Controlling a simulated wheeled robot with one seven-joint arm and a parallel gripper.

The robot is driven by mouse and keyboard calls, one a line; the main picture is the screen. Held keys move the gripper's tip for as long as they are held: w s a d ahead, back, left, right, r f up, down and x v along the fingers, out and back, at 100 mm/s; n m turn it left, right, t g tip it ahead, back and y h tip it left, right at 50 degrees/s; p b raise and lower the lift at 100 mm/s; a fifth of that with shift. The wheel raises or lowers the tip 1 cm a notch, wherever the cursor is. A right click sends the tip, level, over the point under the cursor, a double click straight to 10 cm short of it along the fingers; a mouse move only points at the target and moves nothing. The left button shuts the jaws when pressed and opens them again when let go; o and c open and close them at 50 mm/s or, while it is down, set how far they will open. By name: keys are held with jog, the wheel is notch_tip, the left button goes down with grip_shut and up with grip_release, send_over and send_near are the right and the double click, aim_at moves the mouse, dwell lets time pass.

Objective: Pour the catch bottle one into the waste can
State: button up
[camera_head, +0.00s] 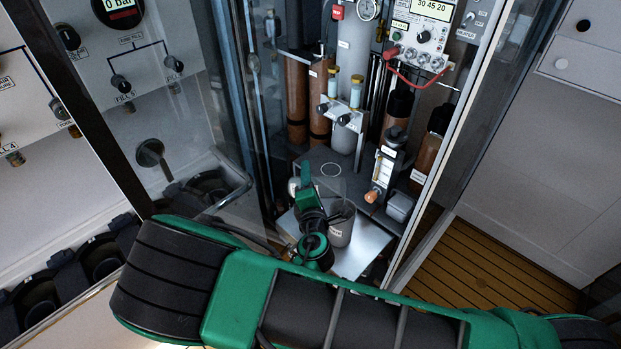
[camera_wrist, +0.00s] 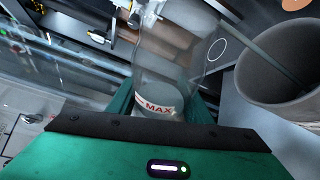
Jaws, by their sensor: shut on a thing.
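My gripper (camera_head: 308,200) is shut on a clear bottle (camera_wrist: 165,65) with a red MAX mark. In the wrist view the bottle extends away from the jaws, and its far end blurs against the background. In the head view the bottle is see-through and hard to make out, and I cannot tell its exact tilt or contents. The waste can (camera_head: 342,226) is a grey, open-topped cylinder just right of my gripper on a light plate. It also shows at the right of the wrist view (camera_wrist: 265,108), apart from the bottle.
A dark shelf with a white ring mark (camera_head: 331,169) lies behind the can. Behind it stand brown cylinders (camera_head: 297,95), small vials and a labelled column with an orange knob (camera_head: 384,175). Glass door panels and frame posts (camera_head: 440,150) flank the opening closely.

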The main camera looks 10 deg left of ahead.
jog(key=shift+r+m+t, duration=0.15)
jog(key=shift+m+t, duration=0.45)
jog(key=shift+m, duration=0.8)
dwell(1.1)
jog(key=shift+d+r+m+t+y, duration=0.25)
jog(key=shift+r+m, duration=0.2)
jog(key=shift+m, duration=0.25)
dwell(0.4)
jog(key=shift+a+f+n, duration=0.25)
jog(key=shift+f+n, duration=0.25)
jog(key=shift+n, duration=0.4)
jog(key=shift+n+g, duration=0.3)
jog(key=shift+g, duration=0.15)
jog(key=shift+n, duration=0.5)
jog(key=shift+g, duration=0.3)
jog(key=shift+f+n, duration=0.1)
jog(key=shift+n, duration=0.2)
